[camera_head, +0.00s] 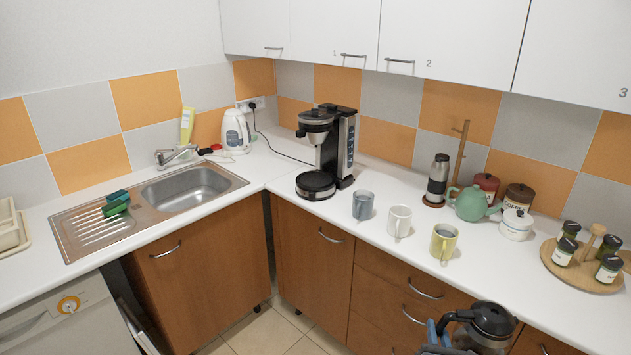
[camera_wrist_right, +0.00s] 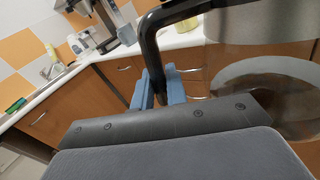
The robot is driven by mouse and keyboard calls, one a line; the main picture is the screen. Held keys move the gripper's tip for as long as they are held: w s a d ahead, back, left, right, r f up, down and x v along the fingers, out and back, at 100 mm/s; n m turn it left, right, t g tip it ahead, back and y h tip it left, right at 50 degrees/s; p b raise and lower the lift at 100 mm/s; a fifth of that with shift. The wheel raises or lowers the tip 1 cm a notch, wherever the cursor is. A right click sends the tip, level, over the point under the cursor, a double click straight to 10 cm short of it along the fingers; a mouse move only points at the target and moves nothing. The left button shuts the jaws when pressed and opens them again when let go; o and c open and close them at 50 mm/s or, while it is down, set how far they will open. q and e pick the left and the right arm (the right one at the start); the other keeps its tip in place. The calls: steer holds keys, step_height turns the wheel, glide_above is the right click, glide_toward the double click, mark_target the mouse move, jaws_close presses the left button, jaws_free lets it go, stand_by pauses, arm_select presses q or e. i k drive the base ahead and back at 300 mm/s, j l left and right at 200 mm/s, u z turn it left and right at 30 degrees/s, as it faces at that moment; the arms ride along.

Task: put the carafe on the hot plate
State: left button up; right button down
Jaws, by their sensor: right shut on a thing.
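The coffee maker (camera_head: 347,145) stands on the counter near the corner. Its round black hot plate (camera_head: 316,182) is empty under the brew head. The glass carafe (camera_head: 490,325), with a black lid and handle, is at the bottom right of the head view, in front of the counter. My right gripper (camera_head: 438,330) is shut on the carafe's handle. In the right wrist view its blue fingers (camera_wrist_right: 158,88) close around the black handle (camera_wrist_right: 150,42), and the glass body (camera_wrist_right: 262,75) fills the right side. The carafe looks roughly upright. My left gripper is not in view.
A grey mug (camera_head: 362,205), a white mug (camera_head: 399,221) and a yellow mug (camera_head: 443,242) stand along the counter's front. A green teapot (camera_head: 470,204), canisters and a spice rack (camera_head: 580,279) are to the right. The sink (camera_head: 190,187) is left; counter left of the hot plate is clear.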

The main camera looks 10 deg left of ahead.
mark_target(309, 179)
steer(key=i+j, duration=0.15)
steer(key=j, duration=0.25)
steer(key=i+j, duration=0.15)
steer(key=j, duration=0.2)
steer(key=i+j, duration=0.15)
steer(key=j, duration=0.25)
steer(key=i+j, duration=0.2)
steer(key=j, duration=0.2)
steer(key=i+j, duration=0.15)
steer(key=j, duration=0.25)
steer(key=i+j, duration=0.15)
steer(key=j, duration=0.2)
steer(key=i+j, duration=0.15)
steer(key=j, duration=0.25)
